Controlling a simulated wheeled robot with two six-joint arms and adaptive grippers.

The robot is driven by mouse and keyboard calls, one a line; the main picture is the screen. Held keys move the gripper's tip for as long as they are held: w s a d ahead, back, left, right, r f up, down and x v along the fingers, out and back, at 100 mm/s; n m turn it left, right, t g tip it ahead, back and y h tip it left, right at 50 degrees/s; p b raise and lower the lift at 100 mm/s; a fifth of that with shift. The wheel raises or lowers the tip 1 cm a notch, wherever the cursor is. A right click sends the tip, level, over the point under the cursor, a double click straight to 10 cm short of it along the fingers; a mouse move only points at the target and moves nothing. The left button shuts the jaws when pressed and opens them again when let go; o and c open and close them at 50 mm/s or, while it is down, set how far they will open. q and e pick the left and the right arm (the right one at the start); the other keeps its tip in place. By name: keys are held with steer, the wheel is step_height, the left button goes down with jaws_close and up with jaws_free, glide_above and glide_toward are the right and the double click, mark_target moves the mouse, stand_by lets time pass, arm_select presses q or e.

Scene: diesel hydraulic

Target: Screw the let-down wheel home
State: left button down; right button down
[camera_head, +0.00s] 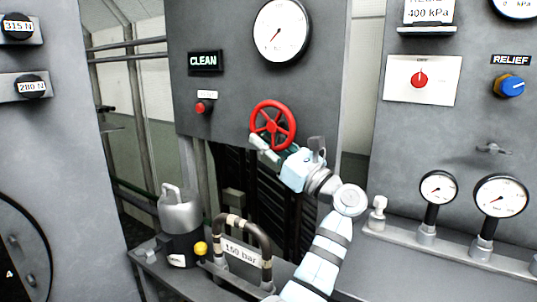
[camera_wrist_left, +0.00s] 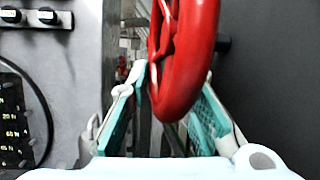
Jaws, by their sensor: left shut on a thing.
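The red let-down wheel (camera_head: 257,115) is a spoked handwheel standing out from the grey panel, below the large white dial. In the left wrist view its red rim (camera_wrist_left: 190,75) fills the upper middle and reaches down between the fingers. My left gripper (camera_head: 274,149) is at the wheel's lower rim, shut on it. Its teal-padded fingers (camera_wrist_left: 168,120) lie on either side of the rim. The wheel's stem is mostly hidden behind the wheel and gripper. My right gripper is not in view.
A grey bottle-shaped canister (camera_head: 181,212) and a hooped handle marked 160 bar (camera_head: 241,251) stand below. Small gauges (camera_head: 439,188) stand on the right ledge.

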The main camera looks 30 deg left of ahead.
arm_select(q)
steer(key=shift+a+t+y+b, duration=0.3)
steer(key=shift+a+y+b, duration=0.05)
steer(key=shift+y+b, duration=0.7)
steer(key=shift+r+m+t, duration=0.2)
steer(key=shift+m+t, duration=0.1)
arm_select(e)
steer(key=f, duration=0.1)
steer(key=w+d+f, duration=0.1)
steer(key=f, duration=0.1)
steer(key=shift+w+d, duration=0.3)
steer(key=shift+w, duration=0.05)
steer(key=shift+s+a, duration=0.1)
